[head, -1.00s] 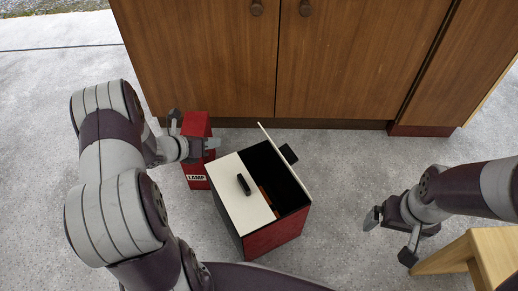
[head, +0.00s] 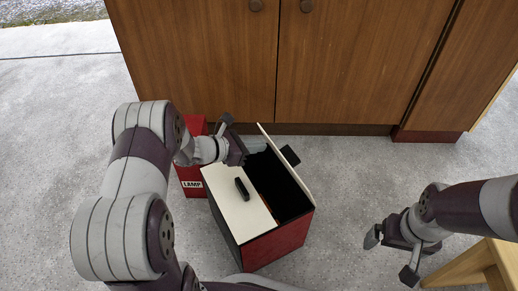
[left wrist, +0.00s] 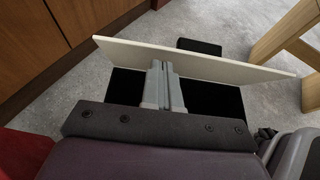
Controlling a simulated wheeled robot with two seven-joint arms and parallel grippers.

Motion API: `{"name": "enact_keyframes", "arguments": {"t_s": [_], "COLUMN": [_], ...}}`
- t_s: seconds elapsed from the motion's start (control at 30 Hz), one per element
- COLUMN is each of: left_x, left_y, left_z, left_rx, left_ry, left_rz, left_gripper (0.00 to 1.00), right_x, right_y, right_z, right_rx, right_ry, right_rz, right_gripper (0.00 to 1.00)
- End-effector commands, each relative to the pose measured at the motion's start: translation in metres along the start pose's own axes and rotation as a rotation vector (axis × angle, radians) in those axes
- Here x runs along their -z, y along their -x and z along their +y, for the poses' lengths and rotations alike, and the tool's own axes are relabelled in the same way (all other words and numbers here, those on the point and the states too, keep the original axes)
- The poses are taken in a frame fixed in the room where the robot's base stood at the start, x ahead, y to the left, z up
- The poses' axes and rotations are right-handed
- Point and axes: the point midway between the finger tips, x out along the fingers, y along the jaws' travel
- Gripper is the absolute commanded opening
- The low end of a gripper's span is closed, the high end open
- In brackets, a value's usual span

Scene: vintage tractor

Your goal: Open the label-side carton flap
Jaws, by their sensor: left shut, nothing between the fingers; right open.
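The carton (head: 277,246) has red and black sides and stands on the floor. One white flap (head: 236,208) with a black handle (head: 242,189) lies flat over its left half. The other white flap (head: 288,168) stands raised on the right, with a black handle on its outer face. The dark inside shows between them. My left gripper (head: 262,147) is shut and empty at the carton's far end. In the left wrist view its fingers (left wrist: 163,85) are over the dark opening, on the raised flap's inner side; contact cannot be told. My right gripper (head: 389,257) is open and empty, right of the carton.
A red box (head: 193,174) labelled LAMP stands left of the carton, partly hidden by my left arm. A wooden cabinet (head: 340,60) closes off the back. A light wooden stool (head: 470,264) is at the lower right. Floor between carton and right gripper is clear.

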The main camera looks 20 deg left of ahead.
Motion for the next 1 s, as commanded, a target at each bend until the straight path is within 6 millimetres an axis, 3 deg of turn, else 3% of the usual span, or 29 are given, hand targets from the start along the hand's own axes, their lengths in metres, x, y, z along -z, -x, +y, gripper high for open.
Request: {"name": "enact_keyframes", "arguments": {"t_s": [0.47,0.6,0.7,1.0], "left_x": [-0.009,-0.028,-0.032,-0.027], "left_y": [-0.007,-0.011,-0.018,-0.022], "left_z": [0.0,-0.001,-0.001,0.0], "left_rx": [0.0,0.004,0.003,0.0], "left_ry": [0.002,-0.003,0.0,0.002], "left_rz": [0.001,0.087,0.156,0.186], "left_gripper": [0.0,0.0,0.0,0.0], "right_x": [0.0,0.003,0.004,0.004], "right_y": [-0.004,0.022,0.032,0.03], "right_z": [0.0,0.0,0.0,0.0], "right_rx": [0.0,0.0,0.0,0.0], "right_ry": [0.0,0.0,0.0,0.0], "right_rz": [0.0,0.0,0.001,0.0], "right_gripper": [1.0,1.0,1.0,1.0]}}
